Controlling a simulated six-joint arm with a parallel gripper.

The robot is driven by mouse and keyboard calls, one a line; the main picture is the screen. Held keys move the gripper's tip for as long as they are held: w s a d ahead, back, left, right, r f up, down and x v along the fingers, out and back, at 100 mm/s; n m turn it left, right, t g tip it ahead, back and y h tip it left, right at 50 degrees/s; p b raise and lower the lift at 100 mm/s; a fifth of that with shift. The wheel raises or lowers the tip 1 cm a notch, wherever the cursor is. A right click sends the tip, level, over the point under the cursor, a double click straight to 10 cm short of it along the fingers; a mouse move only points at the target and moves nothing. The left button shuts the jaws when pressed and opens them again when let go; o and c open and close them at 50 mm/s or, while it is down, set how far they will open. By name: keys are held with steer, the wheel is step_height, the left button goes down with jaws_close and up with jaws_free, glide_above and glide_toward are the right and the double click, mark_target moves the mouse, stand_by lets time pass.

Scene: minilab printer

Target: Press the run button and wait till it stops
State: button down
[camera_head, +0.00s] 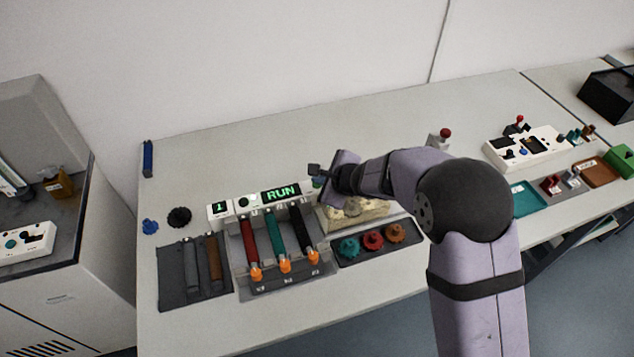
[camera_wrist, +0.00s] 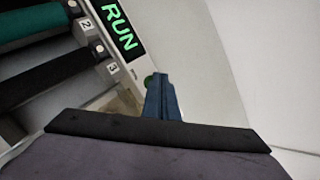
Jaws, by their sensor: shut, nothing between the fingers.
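The printer unit's white panel (camera_head: 232,208) has a lit green display (camera_head: 281,192) reading RUN; this display also shows in the wrist view (camera_wrist: 120,26). A small display (camera_head: 219,208) left of it reads 1. A green round button (camera_wrist: 149,80) sits at the panel's end past the RUN display, partly hidden behind my fingertips. My gripper (camera_head: 315,170) is shut and empty over the panel's right end. In the wrist view, its fingers (camera_wrist: 160,98) are together, overlapping the button; whether they touch it I cannot tell.
Red, teal and black cylinders (camera_head: 276,235) lie in the unit's slots in front of the panel. A tray with teal, red and brown knobs (camera_head: 372,239) is to the right. A red-topped device (camera_head: 445,134) stands behind my arm. The table behind the panel is clear.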

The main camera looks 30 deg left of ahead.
mark_target(320, 187)
steer(key=shift+r, duration=0.1)
steer(key=shift+r+p, duration=0.65)
steer(key=shift+r, duration=0.1)
steer(key=shift+r+p, duration=2.05)
steer(key=shift+r, duration=0.45)
steer(key=s+d+r+n+g+h, duration=0.15)
steer(key=d+n, duration=0.25)
steer(key=d, duration=0.4)
steer(key=s+d+r+n, duration=0.2)
steer(key=s+d+n, duration=0.1)
steer(key=d, duration=0.4)
steer(key=s+d+n+g+h, duration=0.1)
steer(key=s+d+n+h, duration=0.1)
steer(key=s+d, duration=0.4)
steer(key=s+d+f+n+g+h, duration=0.1)
steer(key=s+d, duration=0.5)
steer(key=d, duration=0.6)
steer(key=s+d+n+g+h, duration=0.1)
steer(key=s+d+n+h, duration=0.2)
steer(key=d, duration=0.6)
steer(key=s+n, duration=0.2)
steer(key=s, duration=0.1)
steer(key=shift+f+n, duration=0.3)
steer(key=shift+f, duration=0.05)
